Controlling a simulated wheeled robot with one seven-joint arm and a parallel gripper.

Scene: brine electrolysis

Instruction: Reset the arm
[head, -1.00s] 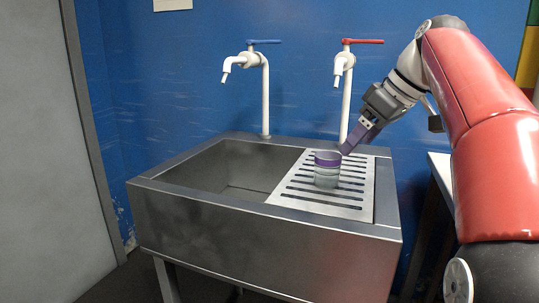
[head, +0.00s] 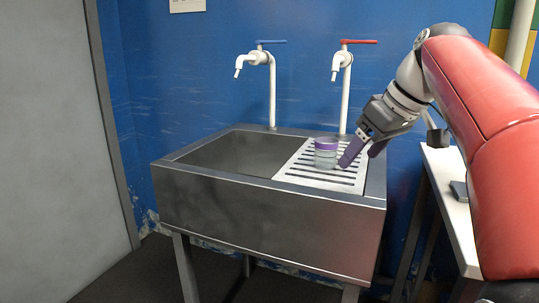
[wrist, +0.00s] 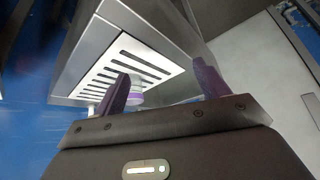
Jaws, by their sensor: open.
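My arm comes in from the right in the head view. My gripper (head: 362,156) is open and empty, with its purple fingers just right of the jar and apart in the wrist view (wrist: 163,90). A clear jar with a purple band at its top (head: 326,154) stands upright on the slotted drainboard (head: 300,176). In the wrist view the jar (wrist: 135,97) is partly hidden behind the left finger. Whether the finger touches the jar is hard to tell.
A steel sink (head: 260,222) has an empty basin left of the drainboard. Two white taps stand behind it, one with a blue handle (head: 272,42), one with a red handle (head: 358,42). A white table (head: 446,185) is at right; a grey door (head: 45,150) is at left.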

